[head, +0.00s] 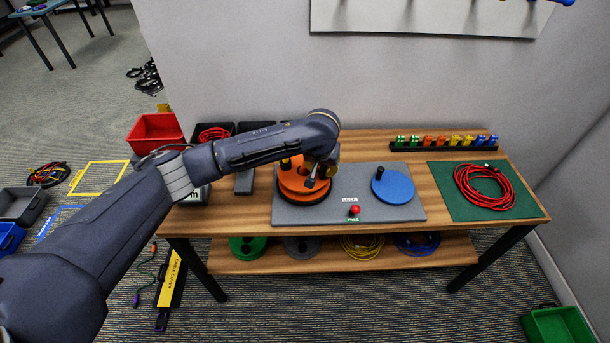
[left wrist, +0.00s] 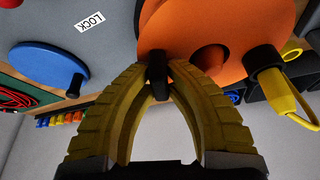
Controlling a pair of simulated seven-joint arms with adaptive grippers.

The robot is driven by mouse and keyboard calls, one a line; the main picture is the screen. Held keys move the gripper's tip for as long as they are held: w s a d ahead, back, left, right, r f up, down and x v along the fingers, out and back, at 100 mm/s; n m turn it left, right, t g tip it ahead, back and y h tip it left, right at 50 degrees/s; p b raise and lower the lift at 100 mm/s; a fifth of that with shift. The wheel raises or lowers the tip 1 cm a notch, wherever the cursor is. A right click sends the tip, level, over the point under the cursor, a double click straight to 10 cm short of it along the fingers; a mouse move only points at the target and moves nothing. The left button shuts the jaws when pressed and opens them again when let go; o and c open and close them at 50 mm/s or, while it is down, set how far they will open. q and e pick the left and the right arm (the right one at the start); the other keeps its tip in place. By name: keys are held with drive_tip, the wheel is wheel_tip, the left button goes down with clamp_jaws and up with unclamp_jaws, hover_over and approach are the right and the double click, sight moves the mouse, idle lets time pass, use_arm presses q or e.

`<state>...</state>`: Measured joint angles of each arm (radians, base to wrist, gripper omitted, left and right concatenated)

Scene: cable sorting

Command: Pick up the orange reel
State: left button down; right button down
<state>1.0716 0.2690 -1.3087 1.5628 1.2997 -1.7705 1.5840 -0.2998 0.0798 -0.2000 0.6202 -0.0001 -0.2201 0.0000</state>
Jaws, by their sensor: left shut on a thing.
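The orange reel (head: 299,184) sits on the grey board on the table, under the end of my left arm. It also shows in the left wrist view (left wrist: 225,40), filling the upper middle. My left gripper (head: 318,174) is over the reel's right part. In the left wrist view its yellow fingers (left wrist: 158,75) close around a small black handle (left wrist: 158,68) that stands at the reel's edge. The handle is partly hidden by the fingertips. My right gripper is not in view.
A blue disc (head: 394,187) with a black knob lies right of the reel. A red-knobbed lever (head: 354,210) is between them, near the front. A coiled red cable (head: 484,187) lies on a green mat (head: 449,205). Coloured connectors (head: 443,141) line the back. Reels stand on the lower shelf (head: 340,256).

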use_arm(q)
drive_tip(key=shift+r, duration=0.1)
idle(0.4)
wheel_tip(320, 180, up, 20)
idle(0.7)
drive_tip(key=shift+w, duration=0.1)
idle(0.6)
